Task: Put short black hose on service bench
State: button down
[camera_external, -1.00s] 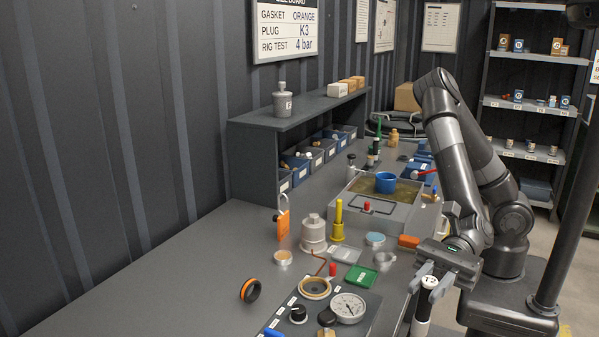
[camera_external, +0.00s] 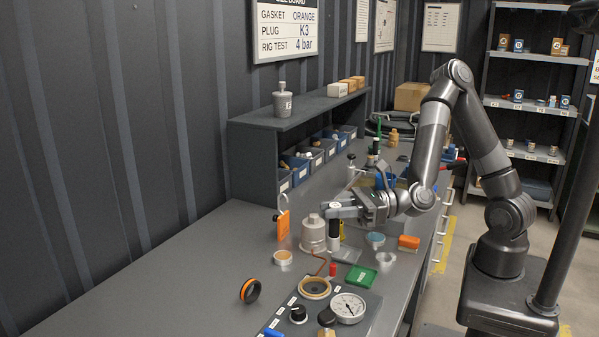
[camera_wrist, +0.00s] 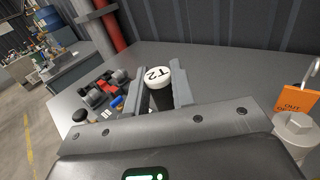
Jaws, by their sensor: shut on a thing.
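My gripper (camera_external: 337,210) is shut on a black tube-like piece (camera_external: 334,228) with a white end, held upright above the grey bench (camera_external: 170,270). In the wrist view the white end (camera_wrist: 157,77) reads T2 and sits between the two grey fingers. I cannot tell for certain that this is the short black hose. Its lower end is just behind and right of a grey canister (camera_external: 313,234); whether it touches the bench is unclear.
The green tray (camera_external: 361,276) is close to the front edge. The bench's left part is bare. A shelf unit with blue bins (camera_external: 300,165) stands behind.

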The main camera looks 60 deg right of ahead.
notch_tip(320, 180, up, 5)
jog(key=w+d+m+t+h, duration=0.3)
jog(key=w+d+m+h, duration=0.25)
jog(key=w+d, duration=1.05)
jog(key=w+d+f+m+t+h, duration=0.1)
jog(key=w+d+m+h, duration=0.2)
jog(key=d, duration=0.7)
jog(key=w+d+m+h, duration=0.1)
jog(key=w+d+h, duration=0.25)
jog(key=d, duration=0.65)
jog(key=s+d+m+g+h, duration=0.15)
jog(key=d+h, duration=0.25)
jog(key=d, duration=0.9)
jog(key=s+d+r+m+g+h, duration=0.1)
jog(key=s+d+m+h, duration=0.2)
jog(key=d, duration=1)
jog(key=s+d+m+g+h, duration=0.2)
jog(key=d+h, duration=0.2)
jog(key=d, duration=0.9)
notch_tip(320, 180, down, 16)
jog(key=shift+w+d+r, duration=0.15)
jog(key=shift+w+r, duration=0.05)
jog(key=shift+f+t, duration=0.25)
jog(key=shift+f, duration=0.15)
